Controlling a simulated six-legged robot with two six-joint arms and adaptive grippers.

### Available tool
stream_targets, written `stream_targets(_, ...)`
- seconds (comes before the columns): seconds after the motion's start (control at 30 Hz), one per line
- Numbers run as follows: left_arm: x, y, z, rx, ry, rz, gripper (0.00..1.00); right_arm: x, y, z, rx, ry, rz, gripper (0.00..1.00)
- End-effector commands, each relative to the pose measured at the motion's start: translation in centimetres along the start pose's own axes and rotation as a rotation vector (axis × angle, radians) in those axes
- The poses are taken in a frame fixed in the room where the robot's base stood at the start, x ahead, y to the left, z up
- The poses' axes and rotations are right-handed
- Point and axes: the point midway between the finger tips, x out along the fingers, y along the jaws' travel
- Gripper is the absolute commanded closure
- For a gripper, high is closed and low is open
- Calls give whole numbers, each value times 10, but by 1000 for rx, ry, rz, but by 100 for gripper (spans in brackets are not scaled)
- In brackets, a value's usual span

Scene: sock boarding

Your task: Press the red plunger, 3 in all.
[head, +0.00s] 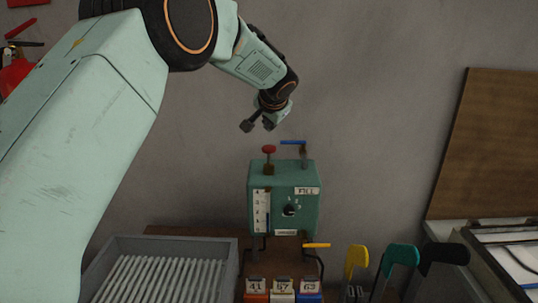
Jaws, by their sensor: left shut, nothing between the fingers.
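The red plunger (269,149) stands upright on top of a green box (305,205) in the middle of the head view. The box also carries a dial, a white scale strip and a blue lever (293,142) on top. My left gripper (257,126) is shut and empty, above the plunger and slightly to its left. A gap shows between the gripper and the plunger's red cap. My right gripper is not in view.
A grey tray of white rods (117,245) stands at lower left. Labelled coloured containers (283,297) sit below the box, with a yellow-handled lever (316,245) above them. Yellow, green and black shapes (400,254) stand at right. A brown board (485,150) leans on the wall.

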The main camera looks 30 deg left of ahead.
Motion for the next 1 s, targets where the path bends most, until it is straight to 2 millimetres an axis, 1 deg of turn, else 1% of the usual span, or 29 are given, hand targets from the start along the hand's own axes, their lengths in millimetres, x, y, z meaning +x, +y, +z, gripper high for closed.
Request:
stream_targets(0.03,8,6,6,1,0,0,100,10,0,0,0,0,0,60)
stream_targets(0.1,13,10,10,0,0,-1,100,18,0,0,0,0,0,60)
stream_targets(0.3,22,16,16,0,0,-1,100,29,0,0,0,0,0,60)
stream_targets(1.0,21,15,15,0,0,-1,100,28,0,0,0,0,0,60)
